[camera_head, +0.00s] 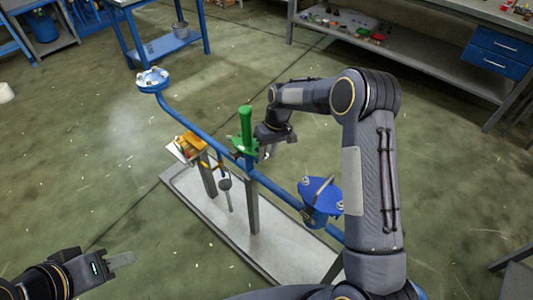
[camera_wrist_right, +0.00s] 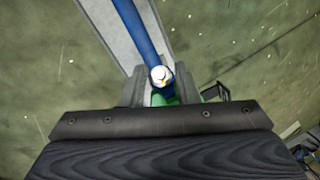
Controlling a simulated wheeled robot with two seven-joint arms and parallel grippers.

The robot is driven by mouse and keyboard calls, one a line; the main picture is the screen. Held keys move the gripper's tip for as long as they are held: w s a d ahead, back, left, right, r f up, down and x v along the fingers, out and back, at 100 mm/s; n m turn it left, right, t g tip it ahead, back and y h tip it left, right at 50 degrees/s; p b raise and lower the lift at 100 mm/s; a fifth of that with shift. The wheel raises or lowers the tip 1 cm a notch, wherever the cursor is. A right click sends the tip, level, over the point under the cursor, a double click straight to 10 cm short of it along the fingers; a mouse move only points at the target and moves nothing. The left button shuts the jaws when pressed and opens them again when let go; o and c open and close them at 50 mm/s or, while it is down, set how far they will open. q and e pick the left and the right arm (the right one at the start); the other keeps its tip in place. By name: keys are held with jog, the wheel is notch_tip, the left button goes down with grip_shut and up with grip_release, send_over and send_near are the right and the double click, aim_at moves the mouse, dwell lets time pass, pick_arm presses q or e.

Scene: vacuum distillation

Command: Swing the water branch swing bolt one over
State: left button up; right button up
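A blue pipe (camera_head: 190,128) runs slantwise over a grey stand, with a green valve-like fitting (camera_head: 245,130) at its middle. My right gripper (camera_head: 267,148) is beside the green fitting, on its right. In the right wrist view, its two fingers (camera_wrist_right: 160,88) are apart, with a small white-capped bolt-like part (camera_wrist_right: 160,75) showing between them. I cannot tell whether they touch it. Green shows just below this part. A round blue flange (camera_head: 152,79) with several pale bolts sits at the pipe's far left end. My left gripper (camera_head: 120,260) is low at the left, away from the pipe; its opening is unclear.
A blue lidded vessel (camera_head: 321,197) with a handle stands near my right arm. A yellow device (camera_head: 190,146) and a hanging gauge-like part (camera_head: 225,184) are left of the green fitting. The pale base plate (camera_head: 187,202) lies on open floor. Benches stand at the back.

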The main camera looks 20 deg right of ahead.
jog(key=shift+x, duration=0.8)
grip_shut()
jog(key=shift+w+a+r+g+p, duration=0.15)
jog(key=shift+r+g+p, duration=0.1)
jog(key=shift+g+p, duration=0.25)
jog(key=shift+w+h, duration=0.1)
jog(key=shift+h, duration=0.2)
grip_release()
